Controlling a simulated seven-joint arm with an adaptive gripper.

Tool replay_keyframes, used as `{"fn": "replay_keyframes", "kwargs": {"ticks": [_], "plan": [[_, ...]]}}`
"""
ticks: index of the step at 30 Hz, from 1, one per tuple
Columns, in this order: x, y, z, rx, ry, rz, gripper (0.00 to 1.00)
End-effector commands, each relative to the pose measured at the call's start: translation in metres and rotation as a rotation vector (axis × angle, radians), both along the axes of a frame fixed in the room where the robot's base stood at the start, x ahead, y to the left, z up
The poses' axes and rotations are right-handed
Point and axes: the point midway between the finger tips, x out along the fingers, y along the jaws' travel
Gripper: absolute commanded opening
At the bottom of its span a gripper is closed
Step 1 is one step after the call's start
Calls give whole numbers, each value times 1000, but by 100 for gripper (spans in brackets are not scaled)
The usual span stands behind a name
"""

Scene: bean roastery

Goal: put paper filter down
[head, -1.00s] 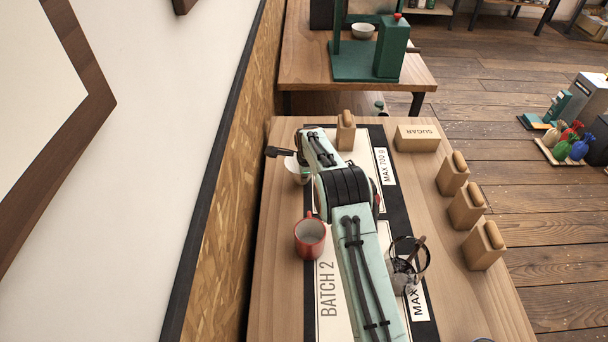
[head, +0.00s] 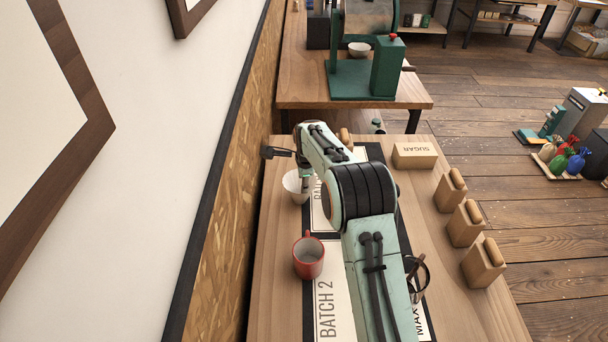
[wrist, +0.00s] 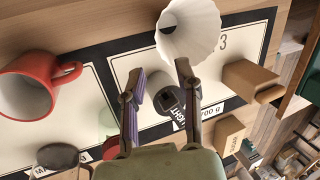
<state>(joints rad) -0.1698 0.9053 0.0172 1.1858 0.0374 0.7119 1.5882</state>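The white pleated paper filter (wrist: 192,32) is at the top of the wrist view, just beyond my fingertips. In the head view the filter (head: 291,187) is at the left side of the bench, near the wall and beside the white mat panel. My gripper (wrist: 158,72) is open, its two fingers spread apart with nothing clasped between them. The right fingertip appears close to the filter's lower edge; I cannot tell whether they touch. In the head view my gripper (head: 306,186) is just right of the filter, partly hidden by my arm.
A red mug (head: 308,258) stands nearer on the left, by the BATCH 2 panel (head: 335,305). A glass vessel (head: 420,272) is partly hidden behind my arm. Bare wood lies at the near right.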

Motion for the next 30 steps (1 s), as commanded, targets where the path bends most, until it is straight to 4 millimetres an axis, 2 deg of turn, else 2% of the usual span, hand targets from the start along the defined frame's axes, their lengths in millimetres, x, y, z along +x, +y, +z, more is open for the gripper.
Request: {"fn": "replay_keyframes", "kwargs": {"ticks": [3, 6, 13, 17, 20, 23, 24, 26, 27, 30], "plan": [[-6, -1, 19, 1, -1, -2, 33], [-9, -2, 28, 0, -1, -1, 33], [-15, -4, 37, -7, 3, 18, 33], [-45, -16, 67, -55, 24, 154, 33], [-98, -33, 103, -118, 62, 363, 33], [-170, -52, 132, -178, 107, 620, 33], [-200, -58, 140, -195, 124, 726, 33], [-247, -66, 146, -217, 146, 883, 33], [-276, -70, 147, -227, 158, 984, 33], [-341, -76, 142, -239, 178, 1209, 33]]}}
